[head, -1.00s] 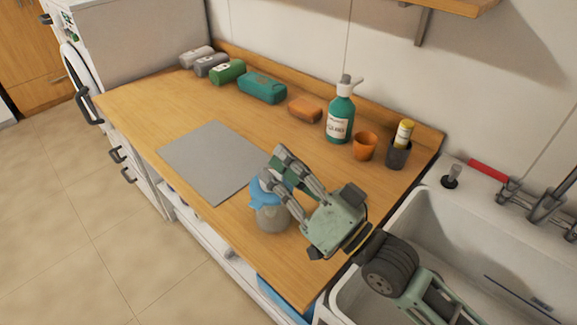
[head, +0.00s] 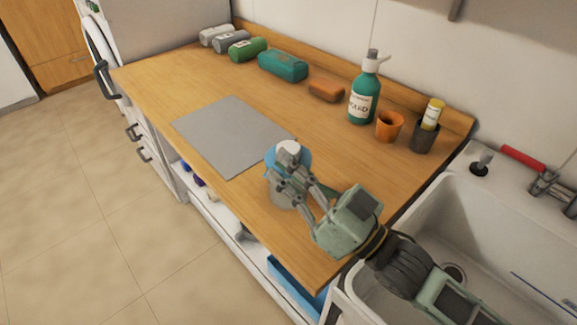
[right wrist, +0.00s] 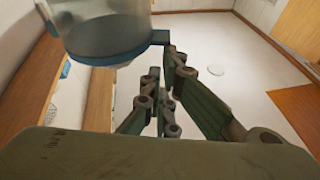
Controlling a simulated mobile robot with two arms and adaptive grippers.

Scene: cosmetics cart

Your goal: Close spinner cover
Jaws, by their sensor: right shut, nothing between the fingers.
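The spinner (head: 280,197) is a clear, greyish jar standing on the wooden counter near its front edge. Its blue cover (head: 303,157) shows at the top, with a round white part in it. My right gripper (head: 287,166) is in front of the cover and hides part of it, so I cannot tell how fully it is closed. In the right wrist view the spinner's clear body and blue rim (right wrist: 125,53) are close beside the right fingertips (right wrist: 163,75). The right fingers are together and empty. My left gripper is not in view.
A grey mat (head: 228,135) lies behind and left of the spinner. A green pump bottle (head: 363,100), an orange cup (head: 389,126) and a dark cup (head: 424,137) stand by the wall. The sink (head: 480,235) is at right.

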